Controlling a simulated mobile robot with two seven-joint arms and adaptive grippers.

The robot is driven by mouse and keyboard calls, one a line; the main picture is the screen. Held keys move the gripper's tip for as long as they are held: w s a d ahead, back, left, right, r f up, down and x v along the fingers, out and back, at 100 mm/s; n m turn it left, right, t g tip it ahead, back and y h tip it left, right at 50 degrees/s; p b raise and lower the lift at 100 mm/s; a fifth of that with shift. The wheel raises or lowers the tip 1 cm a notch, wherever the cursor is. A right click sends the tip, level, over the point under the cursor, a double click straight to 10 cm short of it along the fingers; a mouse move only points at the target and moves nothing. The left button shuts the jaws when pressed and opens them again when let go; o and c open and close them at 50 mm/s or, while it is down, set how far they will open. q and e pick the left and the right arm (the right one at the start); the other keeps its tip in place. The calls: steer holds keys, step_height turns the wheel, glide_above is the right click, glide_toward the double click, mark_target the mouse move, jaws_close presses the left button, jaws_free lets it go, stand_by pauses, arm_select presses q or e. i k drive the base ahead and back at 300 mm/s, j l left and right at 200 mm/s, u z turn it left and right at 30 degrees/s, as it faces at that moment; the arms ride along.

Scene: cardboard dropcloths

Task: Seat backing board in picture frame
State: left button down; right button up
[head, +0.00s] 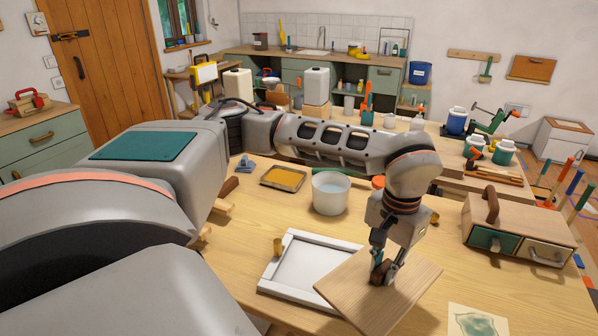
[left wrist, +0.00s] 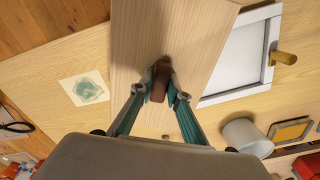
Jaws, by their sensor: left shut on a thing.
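The white picture frame (head: 268,288) lies flat on the wooden table; it also shows at the right of the left wrist view (left wrist: 276,28). The wooden backing board (head: 410,275) is a pale flat panel with a dark brown knob (left wrist: 160,80) on it. My left gripper (head: 383,275) is shut on that knob from above. The board covers the frame's right part in the head view and is turned at an angle to it. I cannot tell whether the board touches the frame or table. A small brass-coloured peg (head: 277,247) stands at the frame's left side. My right gripper is not in view.
A white pot (head: 330,192) and a yellow tray (head: 284,178) stand behind the frame. A wooden drawer box (head: 518,228) with a handle is at the right. A paper with a green print (head: 476,321) lies at the front right. The table between is clear.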

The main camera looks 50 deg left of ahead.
mark_target(327, 272)
steer(key=u, duration=1.35)
